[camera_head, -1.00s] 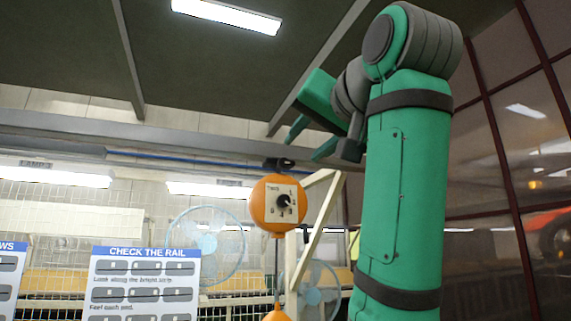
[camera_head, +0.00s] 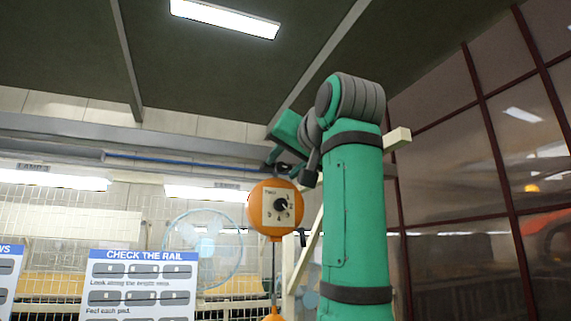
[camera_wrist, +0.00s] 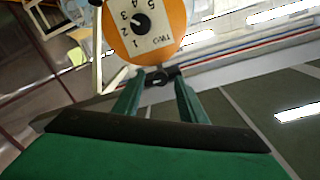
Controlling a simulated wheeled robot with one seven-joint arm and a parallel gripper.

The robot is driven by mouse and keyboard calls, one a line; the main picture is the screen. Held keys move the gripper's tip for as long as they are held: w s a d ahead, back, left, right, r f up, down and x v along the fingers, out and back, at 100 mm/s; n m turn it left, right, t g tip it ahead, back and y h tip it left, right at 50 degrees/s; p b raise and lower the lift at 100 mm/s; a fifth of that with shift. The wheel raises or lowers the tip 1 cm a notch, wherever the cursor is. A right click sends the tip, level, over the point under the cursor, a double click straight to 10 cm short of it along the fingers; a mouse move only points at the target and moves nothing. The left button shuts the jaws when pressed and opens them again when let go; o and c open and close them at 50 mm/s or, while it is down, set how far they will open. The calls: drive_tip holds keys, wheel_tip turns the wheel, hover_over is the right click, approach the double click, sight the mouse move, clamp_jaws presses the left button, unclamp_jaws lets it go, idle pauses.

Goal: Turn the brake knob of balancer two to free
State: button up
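The round orange balancer (camera_head: 255,207) hangs in the middle of the head view, with a pale plate (camera_head: 269,217) marked TWO. A black knob (camera_head: 280,205) sits on the plate. In the wrist view the balancer (camera_wrist: 176,18) is at the top, tilted; its knob (camera_wrist: 141,20) has numbers around it. I cannot tell surely where the knob points. My gripper (camera_head: 279,161) is just above the balancer in the head view. In the wrist view my gripper (camera_wrist: 158,88) is open and empty, its fingertips beside the balancer's dark top hanger (camera_wrist: 158,77), apart from the knob.
A beige frame (camera_head: 398,138) stands behind my arm. A pale fan (camera_head: 207,245) and a CHECK THE RAIL board (camera_head: 139,280) are at the left. A second orange piece (camera_head: 275,316) hangs below the balancer. Dark-framed windows (camera_head: 510,160) fill the right.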

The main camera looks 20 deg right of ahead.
clamp_jaws()
drive_tip(key=shift+n, duration=0.3)
drive_tip(key=n, duration=0.9)
drive_tip(key=shift+f, duration=0.1)
drive_tip(key=n, duration=0.4)
drive_tip(key=shift+n+y, duration=0.3)
drive_tip(key=shift+n, duration=2)
